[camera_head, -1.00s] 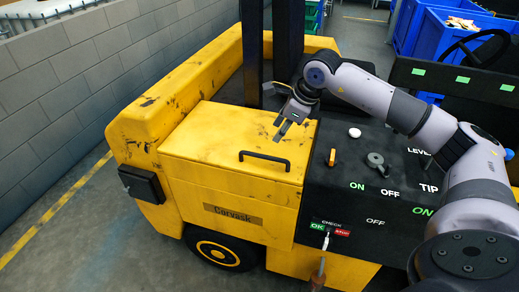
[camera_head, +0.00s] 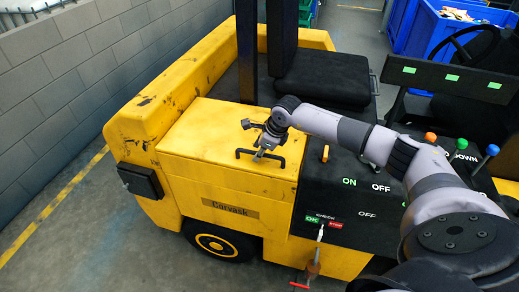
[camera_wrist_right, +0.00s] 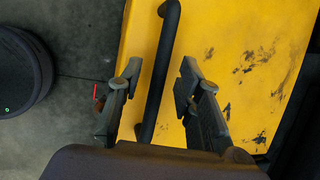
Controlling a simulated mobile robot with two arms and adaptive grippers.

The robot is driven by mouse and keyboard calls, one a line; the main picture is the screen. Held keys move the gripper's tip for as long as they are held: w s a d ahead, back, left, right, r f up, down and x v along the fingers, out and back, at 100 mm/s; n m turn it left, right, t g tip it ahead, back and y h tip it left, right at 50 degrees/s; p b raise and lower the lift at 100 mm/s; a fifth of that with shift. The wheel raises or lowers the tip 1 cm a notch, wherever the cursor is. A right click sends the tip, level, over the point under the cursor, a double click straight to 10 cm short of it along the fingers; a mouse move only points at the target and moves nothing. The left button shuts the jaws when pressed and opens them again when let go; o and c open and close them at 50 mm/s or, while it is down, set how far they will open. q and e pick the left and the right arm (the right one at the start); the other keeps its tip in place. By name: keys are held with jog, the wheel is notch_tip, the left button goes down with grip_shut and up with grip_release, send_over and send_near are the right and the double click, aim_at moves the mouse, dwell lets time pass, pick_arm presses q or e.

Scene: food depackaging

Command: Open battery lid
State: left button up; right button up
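The battery lid (camera_head: 215,128) is the yellow scuffed top panel of the forklift's battery box, and it lies closed. Its black bar handle (camera_head: 240,152) sits near the front edge and also shows in the right wrist view (camera_wrist_right: 163,65). My right gripper (camera_head: 258,156) is at the right part of the handle. In the right wrist view its two fingers (camera_wrist_right: 157,88) are apart, one on each side of the bar, with gaps visible between fingers and bar. My left gripper is not in view.
A black control panel (camera_head: 340,205) with levers and labels lies right of the lid. A black seat (camera_head: 325,78) and mast stand behind it. A grey block wall (camera_head: 60,90) runs along the left. A plug with a red part (camera_head: 310,270) hangs in front.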

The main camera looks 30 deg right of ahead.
grip_shut()
dwell(0.3)
dwell(0.5)
